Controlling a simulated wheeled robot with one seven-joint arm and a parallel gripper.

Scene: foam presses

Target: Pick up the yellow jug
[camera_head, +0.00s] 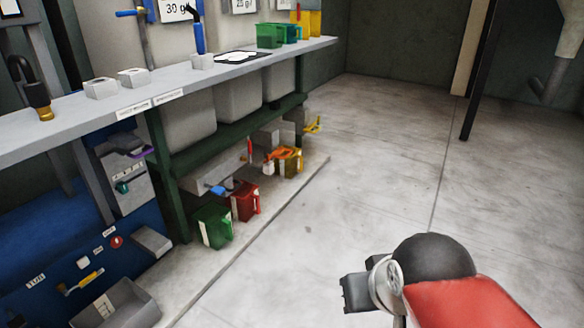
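A yellow jug (290,162) stands on the low ledge under the bench, partly covered by an orange-handled item. Another yellow jug or container (312,22) stands at the far end of the bench top. A smaller yellow item (313,124) is further back under the bench; its shape is unclear. My gripper (356,292) appears as a dark block at the end of my red arm, at the bottom right over the floor. It is apart from all the jugs, and its fingers cannot be made out.
A red jug (245,202) and a green jug (212,226) stand on the ledge in front of the yellow one. Green containers (270,36) sit on the bench top. A dark post (481,75) stands at the back right. The concrete floor (400,160) is clear.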

